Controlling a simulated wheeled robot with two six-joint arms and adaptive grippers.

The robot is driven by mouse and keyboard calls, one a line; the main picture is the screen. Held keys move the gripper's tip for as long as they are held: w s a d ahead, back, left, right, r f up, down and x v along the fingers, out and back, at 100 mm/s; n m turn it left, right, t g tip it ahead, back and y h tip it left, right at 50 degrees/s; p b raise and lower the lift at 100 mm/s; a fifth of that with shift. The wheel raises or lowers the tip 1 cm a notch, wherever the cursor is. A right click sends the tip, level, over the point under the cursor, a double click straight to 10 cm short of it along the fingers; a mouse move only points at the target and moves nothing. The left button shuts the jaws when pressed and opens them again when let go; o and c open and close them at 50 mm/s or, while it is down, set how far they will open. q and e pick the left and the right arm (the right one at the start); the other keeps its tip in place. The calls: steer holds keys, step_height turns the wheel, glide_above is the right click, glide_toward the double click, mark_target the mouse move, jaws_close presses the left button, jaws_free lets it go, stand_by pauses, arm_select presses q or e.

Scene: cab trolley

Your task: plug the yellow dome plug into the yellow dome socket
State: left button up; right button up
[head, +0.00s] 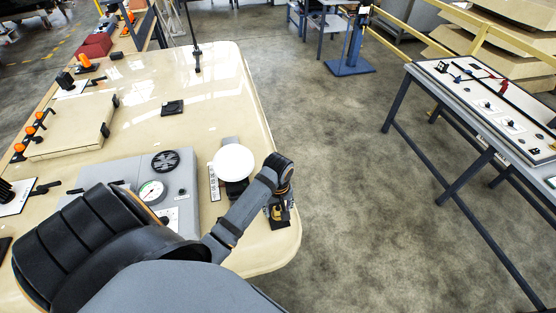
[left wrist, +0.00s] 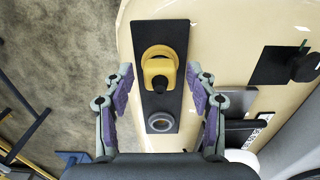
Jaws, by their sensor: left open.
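In the left wrist view a yellow domed part (left wrist: 158,58) with a black block at its lower side sits on a black plate (left wrist: 176,30). I cannot tell whether it is the plug, the socket or both. A grey ring with a dark centre (left wrist: 160,122) is on the same plate, nearer the gripper's base. My left gripper (left wrist: 160,76) is open and empty, its fingers on either side of the plate, above it. In the head view the left gripper (head: 282,190) points down over the plate at the table's near right corner, hiding most of the yellow part (head: 281,213). My right gripper is not in view.
A white globe (head: 233,162) stands just left of the gripper. A grey box with a gauge (head: 152,191) and a black round vent (head: 165,161) lies further left. The cream table top (head: 205,95) is mostly clear beyond. A second bench (head: 480,110) stands across the floor.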

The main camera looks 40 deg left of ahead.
arm_select(q)
step_height(320, 180, up, 7)
steer(key=shift+r, duration=0.2)
stand_by(0.3)
steer(key=o, duration=0.9)
